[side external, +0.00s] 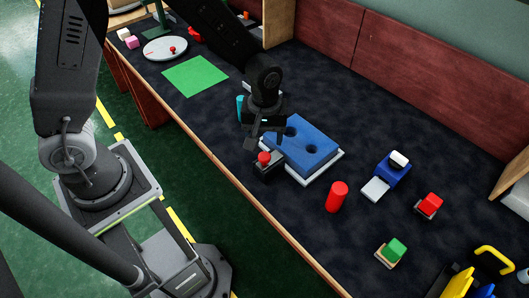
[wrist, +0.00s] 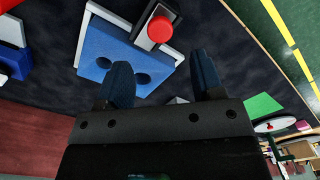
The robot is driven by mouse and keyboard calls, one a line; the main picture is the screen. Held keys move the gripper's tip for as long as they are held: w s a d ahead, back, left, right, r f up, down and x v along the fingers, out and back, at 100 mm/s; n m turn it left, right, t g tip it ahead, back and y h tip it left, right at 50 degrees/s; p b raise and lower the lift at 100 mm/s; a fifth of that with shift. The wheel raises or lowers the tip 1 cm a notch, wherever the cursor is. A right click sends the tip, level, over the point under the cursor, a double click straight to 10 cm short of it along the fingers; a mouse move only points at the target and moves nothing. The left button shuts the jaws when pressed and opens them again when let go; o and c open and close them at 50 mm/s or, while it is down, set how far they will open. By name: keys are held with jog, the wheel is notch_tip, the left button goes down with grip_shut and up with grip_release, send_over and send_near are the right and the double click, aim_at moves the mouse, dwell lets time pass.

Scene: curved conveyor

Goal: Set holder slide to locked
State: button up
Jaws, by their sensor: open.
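A blue holder block (side external: 302,147) with two round holes sits on a pale base plate near the middle of the table. At its near-left side is a dark piece with a red knob (side external: 265,158), which looks like the slide; I cannot tell its setting. In the wrist view the blue block (wrist: 98,48) and red knob (wrist: 159,29) are at the top. My gripper (side external: 264,139) is just above and behind the knob, beside the block's left end. Its fingers (wrist: 163,72) are spread, with nothing between them, and the knob lies beyond their tips.
A red cylinder (side external: 337,197) stands right of the holder. A cyan object (side external: 240,108) is partly hidden behind my gripper. A green mat (side external: 195,76) is at left.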

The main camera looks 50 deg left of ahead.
aim_at(265, 155)
notch_tip(265, 155, down, 7)
jog(key=shift+f, duration=0.1)
jog(key=shift+c, duration=0.2)
grip_shut()
dwell(0.6)
